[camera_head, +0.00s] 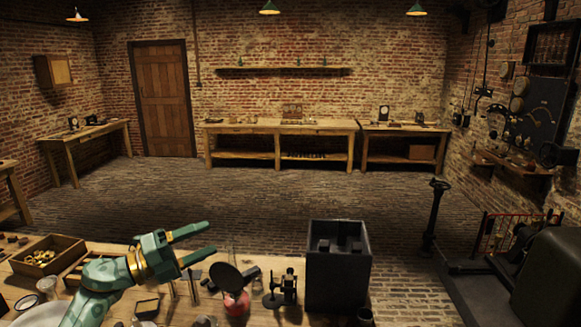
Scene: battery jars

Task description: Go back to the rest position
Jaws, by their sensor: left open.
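My left gripper (210,239) comes in from the lower left over the wooden bench (110,250). Its green arm has gold bands at the wrist. Its two green fingers are spread apart and point to the right. I see nothing between them. The gripper looks to be above the small tools on the bench, but its exact height is hard to tell. My right gripper is not in view.
Near the gripper stand a red-based flask (235,302) with a dark disc, a small black device (281,288) and a tall dark box (338,277). A wooden tray (48,256) sits at the left. The brick floor (230,195) beyond is clear.

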